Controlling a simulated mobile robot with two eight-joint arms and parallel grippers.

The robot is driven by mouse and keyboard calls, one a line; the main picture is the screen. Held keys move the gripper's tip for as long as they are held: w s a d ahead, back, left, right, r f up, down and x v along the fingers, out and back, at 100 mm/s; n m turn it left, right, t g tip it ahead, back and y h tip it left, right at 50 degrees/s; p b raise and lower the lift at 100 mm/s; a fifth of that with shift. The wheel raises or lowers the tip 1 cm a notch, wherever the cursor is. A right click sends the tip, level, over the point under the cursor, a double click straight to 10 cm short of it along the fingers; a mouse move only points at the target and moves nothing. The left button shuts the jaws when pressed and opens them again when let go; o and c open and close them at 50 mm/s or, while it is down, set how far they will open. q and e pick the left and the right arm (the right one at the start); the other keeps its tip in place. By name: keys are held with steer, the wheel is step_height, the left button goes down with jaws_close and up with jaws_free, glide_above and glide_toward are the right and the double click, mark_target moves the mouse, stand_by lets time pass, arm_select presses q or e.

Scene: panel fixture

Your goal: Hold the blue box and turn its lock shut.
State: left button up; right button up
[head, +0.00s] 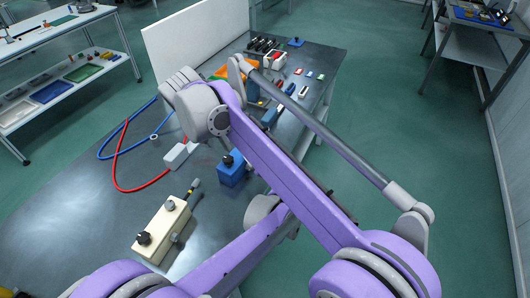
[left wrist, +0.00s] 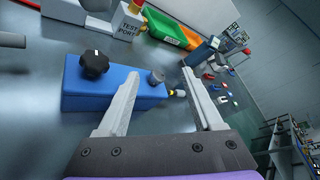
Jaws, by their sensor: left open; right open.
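The blue box (head: 231,174) stands on the grey table, partly covered by my right arm in the head view. A black knob (head: 228,160) sits on its top. In the left wrist view the blue box (left wrist: 115,94) shows the black knob (left wrist: 95,64) at left and a grey cylinder (left wrist: 157,77) near its right end. My right gripper's fingers cannot be made out behind my arm.
Red (head: 118,165) and blue (head: 108,142) hoses lie further left. A white panel (head: 195,40) stands behind. Green (left wrist: 158,24) and orange (left wrist: 192,37) bins lie beyond.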

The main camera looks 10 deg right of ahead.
arm_select(q)
steer(key=d+f+m+y, duration=0.1)
steer(key=w+d+f+m+y, duration=0.1)
steer(key=y, duration=0.1)
steer(key=d+f+m+y, duration=0.1)
steer(key=m, duration=0.1)
steer(key=shift+w+f+y, duration=0.3)
steer(key=shift+f+y, duration=0.1)
steer(key=shift+s+d+f+m+y, duration=0.2)
steer(key=shift+d+f+m+y, duration=0.3)
steer(key=shift+y, duration=0.2)
steer(key=x, duration=1)
steer(key=shift+w+a, duration=0.25)
steer(key=shift+a, duration=0.05)
jaws_close()
